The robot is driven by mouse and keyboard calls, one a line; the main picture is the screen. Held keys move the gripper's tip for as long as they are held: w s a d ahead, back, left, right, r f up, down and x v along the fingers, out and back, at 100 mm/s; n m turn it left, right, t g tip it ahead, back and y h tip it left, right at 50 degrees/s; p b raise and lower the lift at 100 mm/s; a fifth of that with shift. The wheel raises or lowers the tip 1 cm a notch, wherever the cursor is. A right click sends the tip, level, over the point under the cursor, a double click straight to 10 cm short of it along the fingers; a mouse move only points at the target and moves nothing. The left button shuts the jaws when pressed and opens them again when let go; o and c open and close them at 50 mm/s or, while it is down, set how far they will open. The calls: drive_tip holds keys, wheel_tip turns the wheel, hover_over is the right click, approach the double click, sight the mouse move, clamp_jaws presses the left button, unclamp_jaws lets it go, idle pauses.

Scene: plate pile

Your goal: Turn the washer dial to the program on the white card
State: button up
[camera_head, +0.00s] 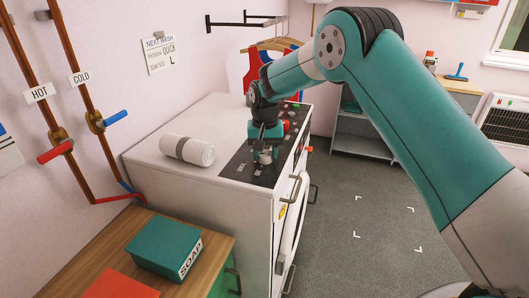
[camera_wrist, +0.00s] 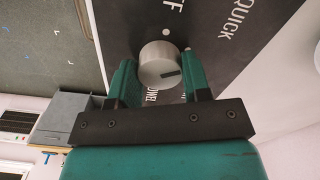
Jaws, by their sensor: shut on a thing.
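The white card (camera_head: 159,54) on the wall reads "NEXT WASH", program "QUICK", with an "L" on the line below. The washer (camera_head: 215,205) is white with a dark control panel (camera_head: 240,170). My gripper (camera_head: 265,157) points down at the panel, its fingers closed on the sides of the silver dial (camera_wrist: 155,58). In the wrist view the dial has a dark mark on its lower right part. "QUICK" (camera_wrist: 238,15) is printed at the upper right, part of "OFF" above, and part of another label below. Which label the mark meets is unclear, as my fingers (camera_wrist: 160,78) cover the sides.
A teal soap box (camera_head: 165,245) sits on the wooden cabinet at front left. Red and blue valve handles (camera_head: 57,151) are on the wall pipes. The floor (camera_head: 365,220) right of the washer is clear.

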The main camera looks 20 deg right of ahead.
sight(265, 153)
drive_tip(key=shift+w+r, duration=0.15)
drive_tip(key=shift+r, duration=0.05)
drive_tip(key=o, duration=0.9)
drive_tip(key=shift+o, duration=0.2)
drive_tip(key=shift+f, duration=0.1)
wheel_tip(265, 153, up, 18)
drive_tip(key=b, duration=0.3)
drive_tip(key=shift+f, duration=0.25)
